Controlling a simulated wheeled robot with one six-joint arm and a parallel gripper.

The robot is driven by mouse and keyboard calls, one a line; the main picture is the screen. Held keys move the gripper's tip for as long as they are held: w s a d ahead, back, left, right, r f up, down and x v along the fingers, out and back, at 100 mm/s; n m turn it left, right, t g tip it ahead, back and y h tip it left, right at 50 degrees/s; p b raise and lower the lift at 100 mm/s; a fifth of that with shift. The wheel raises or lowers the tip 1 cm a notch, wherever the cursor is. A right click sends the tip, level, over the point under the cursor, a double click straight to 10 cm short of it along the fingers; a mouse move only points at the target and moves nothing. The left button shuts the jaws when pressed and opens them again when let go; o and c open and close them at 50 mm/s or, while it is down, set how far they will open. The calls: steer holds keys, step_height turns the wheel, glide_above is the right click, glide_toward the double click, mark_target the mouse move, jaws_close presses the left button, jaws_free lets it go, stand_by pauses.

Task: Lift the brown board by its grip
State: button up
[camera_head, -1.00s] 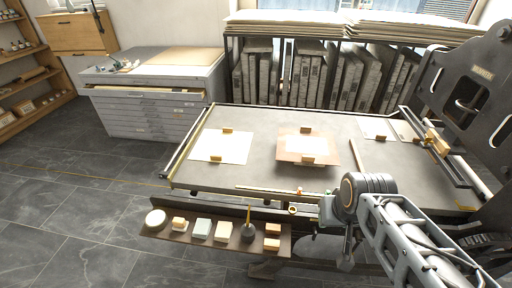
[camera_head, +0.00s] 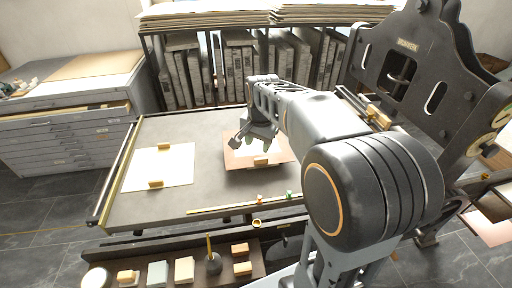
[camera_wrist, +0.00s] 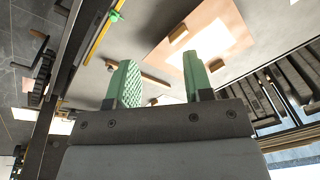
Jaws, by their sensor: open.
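The brown board (camera_head: 236,161) lies flat on the grey press bed with a white sheet on it. One small yellow-tan grip (camera_head: 261,161) shows at its near edge; my arm hides part of its far side. In the wrist view the brown board (camera_wrist: 203,17) is beyond the fingers, up and to the right. Two small grips (camera_wrist: 178,34) show on opposite edges there. My gripper's green fingers (camera_wrist: 159,75) are apart, with nothing held between them.
A white sheet (camera_head: 172,170) with two similar grips lies left on the press bed (camera_head: 200,125). A tool shelf with blocks (camera_head: 185,269) runs along the front. The dark press frame (camera_head: 410,60) stands right; racked stones (camera_head: 185,70) stand behind.

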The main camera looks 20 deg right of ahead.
steer(key=w+d+f+m+b, duration=0.1)
steer(key=w+d+f+m, duration=0.25)
steer(key=w, duration=0.35)
steer(key=m+g+b, duration=0.2)
steer(key=m, duration=0.5)
glide_above(264, 158)
step_height(264, 158, down, 12)
steer(key=shift+f, duration=3.35)
steer(key=shift+c, duration=0.2)
jaws_close()
